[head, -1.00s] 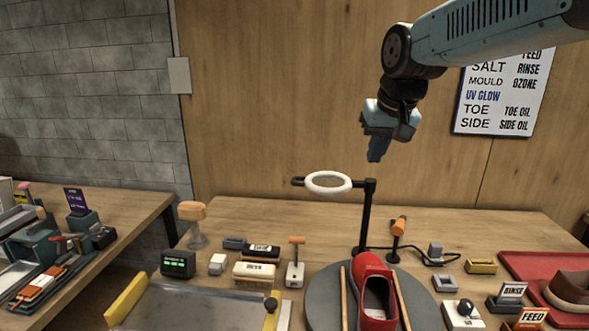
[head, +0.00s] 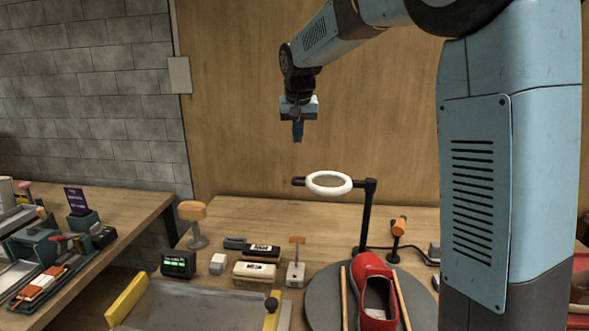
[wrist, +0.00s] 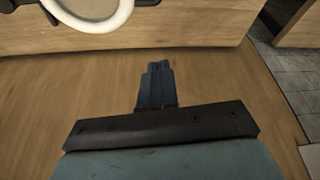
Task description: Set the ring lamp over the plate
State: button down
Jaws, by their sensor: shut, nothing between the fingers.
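The white ring lamp (head: 313,187) hangs level on the arm of a black stand (head: 367,215), above the back of the bench. The round grey plate (head: 322,300) lies below and in front of it, with a red sneaker (head: 374,290) on it between two wooden rods. The ring is behind and to the left of the sneaker in the picture. My gripper (head: 298,135) is shut and empty, pointing down, above the ring lamp and apart from it. In the wrist view the shut fingers (wrist: 157,85) show, with part of the white ring (wrist: 90,22) at the top left.
A metal tray (head: 190,305) with yellow ends is at the front left. An orange-topped stand (head: 192,220), a timer (head: 178,264), brushes (head: 255,270) and an orange-handled tool (head: 399,235) stand around. My arm hides the right side of the bench.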

jog(key=shift+w+f, duration=0.1)
dwell(0.3)
notch_tip(320, 180, down, 10)
jog(key=shift+s, duration=0.3)
dwell(0.6)
